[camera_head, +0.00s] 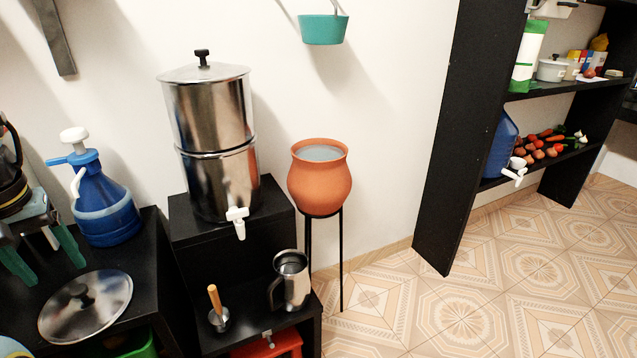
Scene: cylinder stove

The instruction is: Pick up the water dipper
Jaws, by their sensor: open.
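A small metal cup with an upright, slightly tilted wooden handle (215,302) looks like the water dipper. It stands on the lower black step (247,318), in front of the tall steel water filter (212,135). A steel mug (292,281) with a dark handle on its left side stands to its right on the same step. The two are apart. My gripper does not show in this view, so its place relative to the dipper cannot be seen.
A clay pot (320,180) of water stands on a thin black stand at the right. A steel lid (87,305) and a blue jug (102,205) with a pump are on the left table. A teal bowl (324,30) hangs above. The tiled floor (480,290) is clear at the right.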

